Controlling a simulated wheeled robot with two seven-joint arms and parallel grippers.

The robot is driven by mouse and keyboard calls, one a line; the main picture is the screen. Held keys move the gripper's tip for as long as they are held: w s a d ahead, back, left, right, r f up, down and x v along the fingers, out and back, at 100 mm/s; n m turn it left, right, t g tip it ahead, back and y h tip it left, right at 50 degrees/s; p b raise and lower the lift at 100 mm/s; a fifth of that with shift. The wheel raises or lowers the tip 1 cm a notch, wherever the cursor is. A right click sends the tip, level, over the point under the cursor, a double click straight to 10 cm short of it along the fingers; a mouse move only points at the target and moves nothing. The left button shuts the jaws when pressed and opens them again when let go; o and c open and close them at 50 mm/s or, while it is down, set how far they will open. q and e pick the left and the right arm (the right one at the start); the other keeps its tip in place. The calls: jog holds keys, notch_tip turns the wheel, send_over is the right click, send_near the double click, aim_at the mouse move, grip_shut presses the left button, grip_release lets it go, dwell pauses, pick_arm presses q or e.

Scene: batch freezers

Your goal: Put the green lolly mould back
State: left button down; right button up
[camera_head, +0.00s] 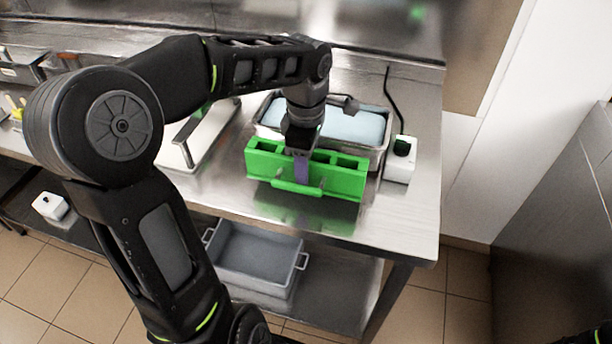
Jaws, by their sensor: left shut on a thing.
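The green lolly mould (341,181) is in the middle of the head view, a long block with several square openings along its top and a bar along its front. My left gripper (301,170) reaches down onto it from behind and is shut on its middle. The mould is roughly level, just in front of a metal tub (379,154) with a pale blue filling. A green reflection shows on the steel below the mould. I cannot tell whether the mould touches the counter. My right gripper is not in view.
The steel counter (400,215) is clear to the right and front. A white device (399,170) with a black cable stands right of the tub. A white board-like item (212,135) with a handle lies left. A grey bin (255,255) sits on the shelf below.

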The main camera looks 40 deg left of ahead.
pick_arm(q)
jog(key=shift+f, duration=1.9)
jog(key=c, duration=0.7)
grip_release()
jog(key=shift+f, duration=0.15)
notch_tip(320, 180, up, 12)
jog(key=shift+r, duration=0.2)
